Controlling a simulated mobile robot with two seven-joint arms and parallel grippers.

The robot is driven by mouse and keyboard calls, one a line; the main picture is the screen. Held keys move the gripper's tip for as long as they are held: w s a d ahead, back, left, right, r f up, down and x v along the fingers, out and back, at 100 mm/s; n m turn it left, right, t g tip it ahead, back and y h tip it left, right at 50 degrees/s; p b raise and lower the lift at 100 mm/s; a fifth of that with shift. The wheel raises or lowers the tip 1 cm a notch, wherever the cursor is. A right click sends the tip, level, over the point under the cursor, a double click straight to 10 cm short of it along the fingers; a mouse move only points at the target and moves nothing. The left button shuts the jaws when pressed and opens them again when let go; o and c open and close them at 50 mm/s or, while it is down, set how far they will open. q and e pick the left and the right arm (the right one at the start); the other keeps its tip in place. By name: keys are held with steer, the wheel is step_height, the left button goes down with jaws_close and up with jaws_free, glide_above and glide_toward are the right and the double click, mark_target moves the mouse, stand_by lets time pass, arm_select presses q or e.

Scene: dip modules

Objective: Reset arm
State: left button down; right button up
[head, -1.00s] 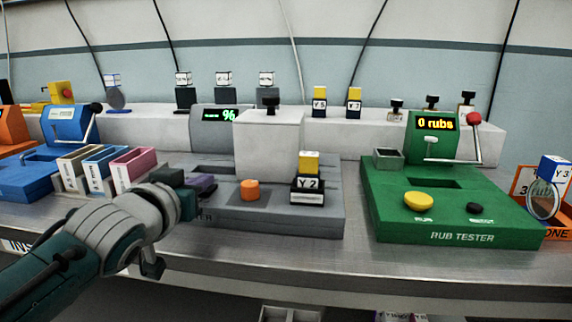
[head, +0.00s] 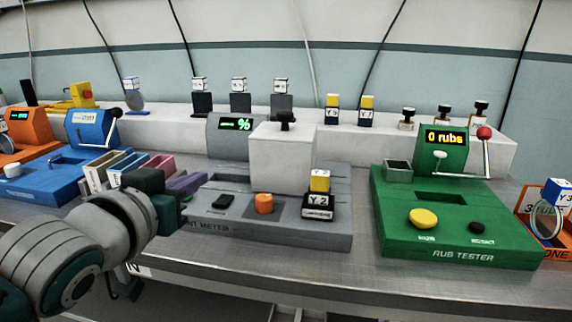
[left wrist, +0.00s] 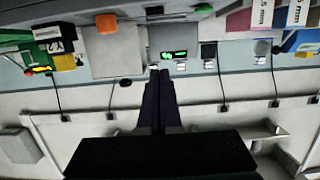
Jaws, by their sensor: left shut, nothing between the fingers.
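My left arm comes in from the lower left of the head view. Its gripper (head: 186,187) has purple fingers and hovers at the left front of the grey meter, partly hiding it. In the left wrist view, which looks upside down, the two purple fingers (left wrist: 158,100) lie together, shut with nothing between them. The grey meter (head: 300,232) shows a green % display (head: 235,124), an orange button (head: 264,203) and a black button (head: 223,202). A block marked Y 2 (head: 318,204) with a yellow top stands on its right side. My right gripper is in no view.
A green rub tester (head: 455,250) reading 0 rubs stands to the right. Left are a blue device (head: 38,183), an orange device (head: 27,128) and several coloured bins (head: 128,168). Yellow-topped blocks (head: 332,110) and stamps line the white back shelf (head: 370,140). The metal bench front (head: 300,263) is clear.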

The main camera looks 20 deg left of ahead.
arm_select(q)
steer(key=shift+s+d+r, duration=0.1)
steer(key=shift+s+r, duration=0.15)
steer(key=shift+s, duration=0.35)
steer(key=s+d+r+m+g+h+p, duration=0.2)
steer(key=s+d+g+p, duration=0.4)
steer(key=s, duration=0.6)
steer(key=s+d+r+m+g+h+p, duration=0.25)
steer(key=s+d+g+p, duration=0.35)
steer(key=s, duration=0.6)
step_height(320, 180, up, 36)
steer(key=w+p, duration=0.1)
steer(key=p, duration=3.5)
steer(key=shift+a+y+p, duration=0.3)
steer(key=shift+a+y, duration=0.05)
